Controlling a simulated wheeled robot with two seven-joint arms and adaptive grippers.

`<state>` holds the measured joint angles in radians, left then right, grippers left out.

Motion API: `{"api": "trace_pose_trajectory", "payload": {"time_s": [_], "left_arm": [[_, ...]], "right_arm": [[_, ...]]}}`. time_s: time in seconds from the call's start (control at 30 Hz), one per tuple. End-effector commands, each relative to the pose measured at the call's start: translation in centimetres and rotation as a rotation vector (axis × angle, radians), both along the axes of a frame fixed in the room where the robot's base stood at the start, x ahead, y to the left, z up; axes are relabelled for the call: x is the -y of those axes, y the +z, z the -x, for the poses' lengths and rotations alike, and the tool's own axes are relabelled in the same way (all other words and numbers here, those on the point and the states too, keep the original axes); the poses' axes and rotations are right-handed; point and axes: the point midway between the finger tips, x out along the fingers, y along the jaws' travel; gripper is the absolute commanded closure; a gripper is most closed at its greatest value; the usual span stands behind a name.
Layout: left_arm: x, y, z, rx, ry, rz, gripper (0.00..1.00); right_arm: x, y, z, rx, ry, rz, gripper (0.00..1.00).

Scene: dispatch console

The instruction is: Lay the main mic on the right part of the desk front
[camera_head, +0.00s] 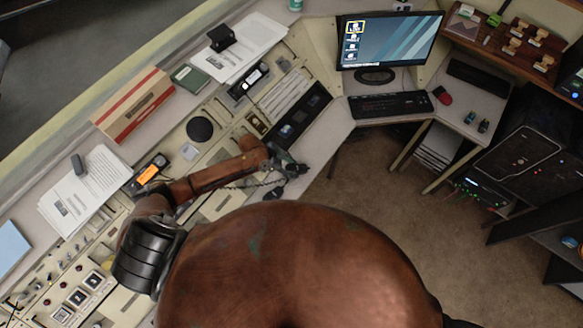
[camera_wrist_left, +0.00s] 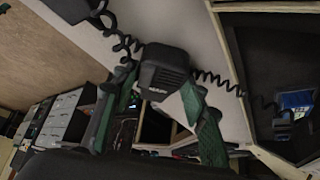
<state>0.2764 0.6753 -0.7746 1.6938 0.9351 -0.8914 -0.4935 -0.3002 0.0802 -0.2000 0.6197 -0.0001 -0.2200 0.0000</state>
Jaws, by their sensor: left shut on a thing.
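My left gripper (camera_head: 284,172) is over the front edge of the desk (camera_head: 322,128), near the middle of the head view. In the left wrist view its green-edged fingers (camera_wrist_left: 165,110) are shut on the main mic (camera_wrist_left: 163,70), a black block with a coiled black cord. The cord shows on both sides of the mic there. In the head view a small dark shape and a coiled cord (camera_head: 240,185) show by the fingertips; the mic's outline there is hard to tell. My right gripper is in neither view.
A keyboard (camera_head: 388,105) and a monitor (camera_head: 388,42) stand on the desk's corner part, with a red mouse (camera_head: 443,95) to the right. The console holds a black disc (camera_head: 200,129), papers (camera_head: 248,45) and a box (camera_head: 133,103). Open floor (camera_head: 360,185) lies before the desk.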

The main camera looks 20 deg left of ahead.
Motion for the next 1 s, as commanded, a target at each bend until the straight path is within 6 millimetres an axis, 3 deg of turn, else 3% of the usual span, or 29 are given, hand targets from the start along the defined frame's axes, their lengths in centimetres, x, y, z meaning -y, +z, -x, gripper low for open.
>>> {"api": "trace_pose_trajectory", "payload": {"time_s": [0.17, 0.2, 0.4, 0.77, 1.0], "left_arm": [[0.0, -0.3, 0.0, 0.000, 0.000, 0.000, 0.89], [0.0, -0.3, 0.0, 0.000, 0.000, -0.001, 0.57], [0.0, -0.2, 0.0, 0.000, 0.000, -0.001, 0.44], [-0.1, 0.2, 0.0, 0.000, 0.001, -0.001, 0.43], [-2.2, 3.4, 0.8, 0.002, 0.000, -0.003, 0.43]], "right_arm": [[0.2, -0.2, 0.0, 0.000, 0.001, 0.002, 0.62], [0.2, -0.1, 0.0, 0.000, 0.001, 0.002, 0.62], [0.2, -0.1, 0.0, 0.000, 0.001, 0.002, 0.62], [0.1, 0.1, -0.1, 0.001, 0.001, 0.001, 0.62], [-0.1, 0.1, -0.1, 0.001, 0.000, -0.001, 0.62]]}}
